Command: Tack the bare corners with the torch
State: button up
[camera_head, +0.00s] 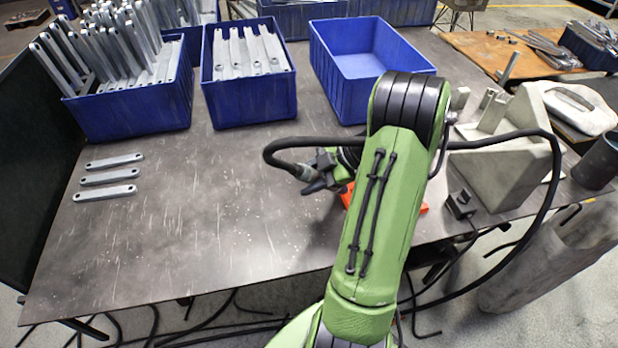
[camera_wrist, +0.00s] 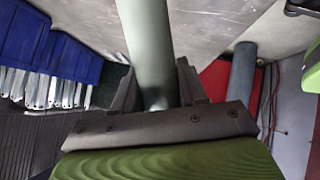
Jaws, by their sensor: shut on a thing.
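In the wrist view my gripper (camera_wrist: 156,82) is shut on a smooth grey-green tube (camera_wrist: 150,35), which I take to be the torch. The tube runs up out of that picture, so its tip is hidden. In the head view my green arm covers most of the gripper. A dark fitting (camera_head: 318,172) on a black hose (camera_head: 285,146) shows just left of the arm, above the table. A grey angled fixture (camera_head: 520,150) with upright plates stands at the right of the table. I cannot tell which corners are bare.
Two blue bins (camera_head: 165,120) (camera_head: 250,116) hold grey metal bars; another blue bin (camera_head: 335,88) is empty. Three bars (camera_head: 108,178) lie at the left. An orange-red object (camera_head: 421,209) lies partly behind my arm. A dark cylinder (camera_head: 598,162) stands far right. The table's front middle is clear.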

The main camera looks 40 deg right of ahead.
dwell(0.5)
jog(key=shift+r+p, duration=1.85)
jog(key=shift+r, duration=1.25)
jog(key=shift+f, duration=0.1)
jog(key=shift+w, duration=0.1)
